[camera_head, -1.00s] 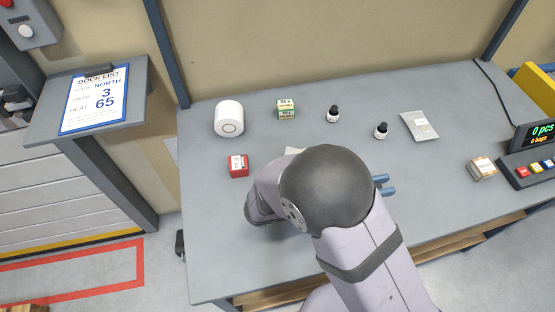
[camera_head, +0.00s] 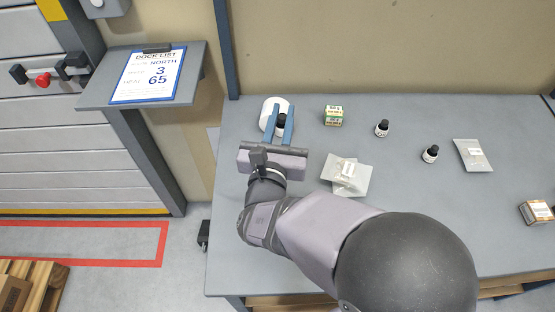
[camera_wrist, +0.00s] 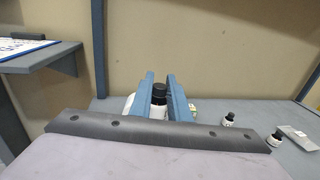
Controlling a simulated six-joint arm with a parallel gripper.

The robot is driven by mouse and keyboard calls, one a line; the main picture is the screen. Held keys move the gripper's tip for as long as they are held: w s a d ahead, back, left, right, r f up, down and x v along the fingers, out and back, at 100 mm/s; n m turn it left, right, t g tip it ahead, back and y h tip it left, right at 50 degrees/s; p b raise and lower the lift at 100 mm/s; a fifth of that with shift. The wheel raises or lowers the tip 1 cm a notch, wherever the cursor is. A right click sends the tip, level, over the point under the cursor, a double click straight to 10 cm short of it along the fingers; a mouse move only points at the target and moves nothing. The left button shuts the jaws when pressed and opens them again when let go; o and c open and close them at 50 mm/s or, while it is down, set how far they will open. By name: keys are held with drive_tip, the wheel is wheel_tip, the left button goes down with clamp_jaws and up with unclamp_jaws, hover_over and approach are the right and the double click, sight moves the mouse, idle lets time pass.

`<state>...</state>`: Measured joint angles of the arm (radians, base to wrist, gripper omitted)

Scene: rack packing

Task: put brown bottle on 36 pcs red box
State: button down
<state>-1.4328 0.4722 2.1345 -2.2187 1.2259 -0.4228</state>
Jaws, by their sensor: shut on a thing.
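My gripper (camera_head: 280,122) is shut on a small bottle (camera_head: 281,131) with a black cap. In the wrist view the bottle (camera_wrist: 158,111) stands upright between my blue fingers (camera_wrist: 161,85), with a white label or body below its cap; its brown colour is not clear. The red box does not show now; my gripper body covers the spot in front of the white roll where it stood earlier. Whether the bottle touches anything below cannot be told. Two similar black-capped bottles stand on the table, one (camera_head: 382,128) near the green box and one (camera_head: 430,154) farther right.
A white roll (camera_head: 268,108) is just behind my fingers. A green box (camera_head: 333,115) stands right of it. Silver pouches lie at the table's middle (camera_head: 345,174) and right (camera_head: 473,155). An orange-white box (camera_head: 536,211) is at the right. The left front table (camera_head: 228,250) is bare.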

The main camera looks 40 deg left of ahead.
drive_tip(key=shift+s+a+f+y, duration=0.35)
drive_tip(key=shift+a+f+y, duration=0.05)
drive_tip(key=shift+a+f, duration=0.15)
drive_tip(key=shift+d+f+p, duration=0.1)
drive_tip(key=shift+f+p, duration=0.25)
drive_tip(key=shift+f, duration=4.6)
drive_tip(key=shift+f+b, duration=0.25)
drive_tip(key=shift+b, duration=0.05)
drive_tip(key=c, duration=1.7)
unclamp_jaws()
drive_tip(key=shift+r, duration=0.1)
drive_tip(key=shift+o, duration=0.2)
drive_tip(key=shift+r+p, duration=0.2)
drive_tip(key=shift+p, duration=0.1)
drive_tip(key=b+v, duration=0.2)
drive_tip(key=v, duration=1)
drive_tip(key=shift+d+r, duration=0.1)
drive_tip(key=shift+r, duration=0.05)
drive_tip(key=shift+w, duration=0.1)
